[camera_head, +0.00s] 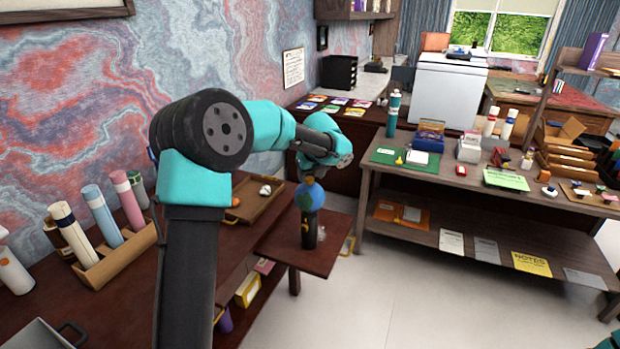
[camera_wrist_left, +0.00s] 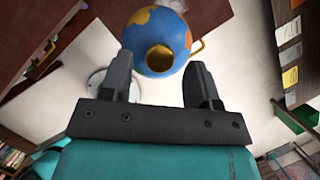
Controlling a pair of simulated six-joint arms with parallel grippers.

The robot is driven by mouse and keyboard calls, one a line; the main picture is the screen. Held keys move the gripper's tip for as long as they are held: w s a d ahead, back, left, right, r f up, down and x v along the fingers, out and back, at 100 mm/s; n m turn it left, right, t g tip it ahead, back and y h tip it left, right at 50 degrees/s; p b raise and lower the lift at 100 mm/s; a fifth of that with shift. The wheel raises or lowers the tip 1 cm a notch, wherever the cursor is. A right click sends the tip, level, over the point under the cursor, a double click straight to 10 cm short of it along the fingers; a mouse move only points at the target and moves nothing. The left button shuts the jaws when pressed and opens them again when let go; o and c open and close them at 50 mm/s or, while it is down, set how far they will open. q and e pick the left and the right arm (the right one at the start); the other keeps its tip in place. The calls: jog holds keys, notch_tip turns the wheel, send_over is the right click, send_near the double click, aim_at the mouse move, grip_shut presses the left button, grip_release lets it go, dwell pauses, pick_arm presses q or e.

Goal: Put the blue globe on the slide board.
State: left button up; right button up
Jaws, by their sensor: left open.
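The blue globe (camera_head: 310,196), with orange and green land, shows upright above a dark stand (camera_head: 308,232) over the slide board (camera_head: 285,243), the dark wooden board sticking out from the desk. The stand's base appears to rest on the board. My left gripper (camera_head: 310,172) is just above the globe, its jaws largely hidden in the head view. In the left wrist view the two fingers (camera_wrist_left: 160,62) are apart, and the globe (camera_wrist_left: 157,35) shows at and beyond their tips, a round brown spot facing me. My right gripper is not in view.
A wooden tray (camera_head: 255,200) lies on the desk behind the board. A holder (camera_head: 115,262) with several coloured tubes stands at left. A long side table (camera_head: 470,187) with many items stands to the right, across a strip of open floor (camera_head: 420,290).

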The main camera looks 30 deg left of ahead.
pick_arm(q)
jog(key=v, duration=1)
jog(key=shift+r, duration=0.1)
jog(key=s+d+f+n+g+h, duration=0.1)
jog(key=s+d+f+n+h, duration=0.2)
jog(key=f, duration=0.8)
jog(key=s+d+f+n+h, duration=0.15)
jog(key=d+f+n, duration=0.25)
jog(key=f, duration=0.6)
jog(key=s+d+f+n+g+h, duration=0.1)
jog(key=s+d+f+n, duration=0.3)
jog(key=f, duration=0.7)
jog(key=s+d+f+n+h, duration=0.1)
jog(key=s+f+n, duration=0.7)
jog(key=s, duration=0.3)
jog(key=s+d+f+n+h, duration=0.1)
jog(key=s+d+f+n, duration=0.1)
jog(key=s+f+n, duration=0.6)
jog(key=s, duration=0.3)
jog(key=shift+d+f+n, duration=0.2)
jog(key=shift+f+n, duration=0.1)
